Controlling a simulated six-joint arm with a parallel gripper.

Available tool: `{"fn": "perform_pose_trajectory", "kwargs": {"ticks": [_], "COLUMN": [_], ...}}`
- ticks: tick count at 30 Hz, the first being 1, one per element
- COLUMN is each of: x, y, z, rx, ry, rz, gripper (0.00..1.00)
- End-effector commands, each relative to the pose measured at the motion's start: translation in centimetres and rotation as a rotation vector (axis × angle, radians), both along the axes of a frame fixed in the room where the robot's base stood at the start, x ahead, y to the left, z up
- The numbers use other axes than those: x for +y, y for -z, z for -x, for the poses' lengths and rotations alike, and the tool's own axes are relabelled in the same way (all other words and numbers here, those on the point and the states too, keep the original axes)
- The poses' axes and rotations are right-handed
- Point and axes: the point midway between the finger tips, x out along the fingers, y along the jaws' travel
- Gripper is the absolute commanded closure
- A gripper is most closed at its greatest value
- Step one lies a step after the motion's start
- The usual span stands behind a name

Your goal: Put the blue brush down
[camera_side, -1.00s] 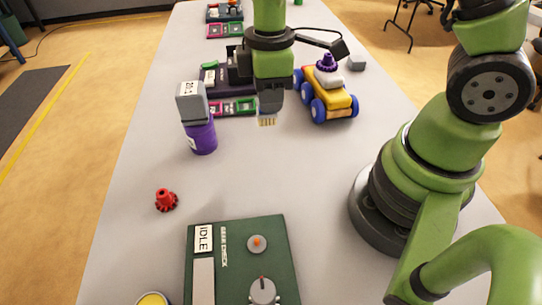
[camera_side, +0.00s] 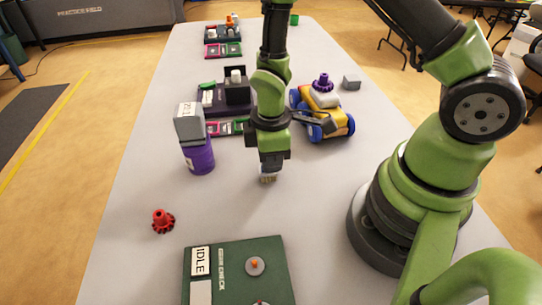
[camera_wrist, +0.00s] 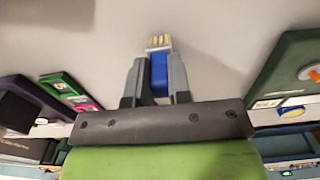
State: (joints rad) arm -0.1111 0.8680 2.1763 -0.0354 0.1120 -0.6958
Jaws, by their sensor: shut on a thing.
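My gripper (camera_side: 268,165) points down over the grey table (camera_side: 320,210), near its middle. It is shut on the blue brush (camera_wrist: 159,75), whose blue handle sits between the two grey fingers in the wrist view. The brush's pale bristles (camera_side: 268,179) show below my gripper in the side view, pointing down. They are at or very close to the table top; I cannot tell whether they touch it. Most of the handle is hidden by the fingers in the side view.
A purple can with a grey block on top (camera_side: 197,150) stands to the left. A yellow car with blue wheels (camera_side: 325,118) is behind right. A red gear piece (camera_side: 163,221) and a green panel (camera_side: 235,270) lie in front. The table around the bristles is clear.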

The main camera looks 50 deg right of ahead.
Motion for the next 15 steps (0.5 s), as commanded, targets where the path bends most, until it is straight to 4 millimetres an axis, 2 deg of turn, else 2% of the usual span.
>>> {"fn": "perform_pose_trajectory", "kwargs": {"ticks": [5, 6, 9, 15], "x": [-0.01, -0.01, 0.0, 0.0], "y": [0.23, 0.31, 0.26, 0.25], "z": [0.02, 0.02, 0.0, 0.0], "rx": [0.001, 0.001, 0.001, 0.001], "ry": [0.0, 0.0, 0.0, 0.0], "rz": [0.0, 0.0, 0.001, 0.001], "gripper": [1.0, 0.79, 0.56, 0.56]}}
